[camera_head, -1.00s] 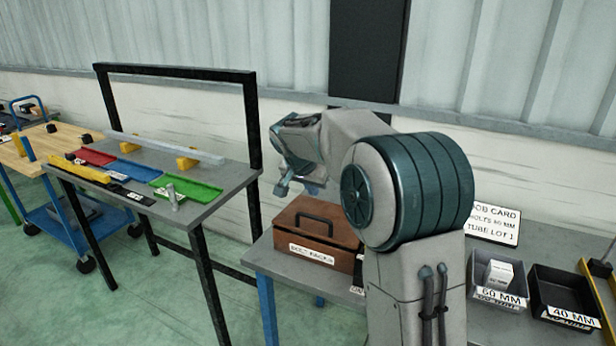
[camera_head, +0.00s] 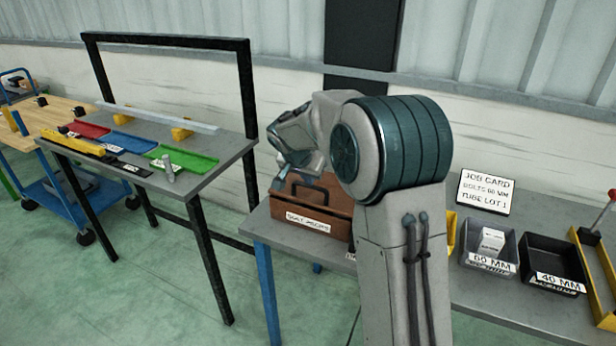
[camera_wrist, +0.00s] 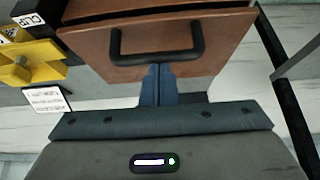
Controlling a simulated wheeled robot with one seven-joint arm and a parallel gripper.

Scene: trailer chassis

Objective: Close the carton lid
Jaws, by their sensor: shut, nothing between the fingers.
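The carton is a brown box (camera_head: 335,228) with a white "BOLT PACKS" label, on the grey bench in the head view. A black handle (camera_head: 312,187) shows on its lid. In the wrist view the brown lid panel (camera_wrist: 200,61) and its black handle (camera_wrist: 158,57) fill the upper middle, with a dark line between the panel and another brown strip above. My gripper (camera_wrist: 160,68) is shut and empty, its fingertips at the handle's middle; contact is unclear. In the head view my arm hides the box's right side, and how far the lid stands open is unclear.
Right of my arm stand a 60 MM bin (camera_head: 490,250), a 40 MM bin (camera_head: 553,263) and a job card (camera_head: 485,192). A yellow fixture (camera_wrist: 30,62) sits near the lid in the wrist view. A separate table (camera_head: 215,160) with coloured trays stands left, across a floor gap.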

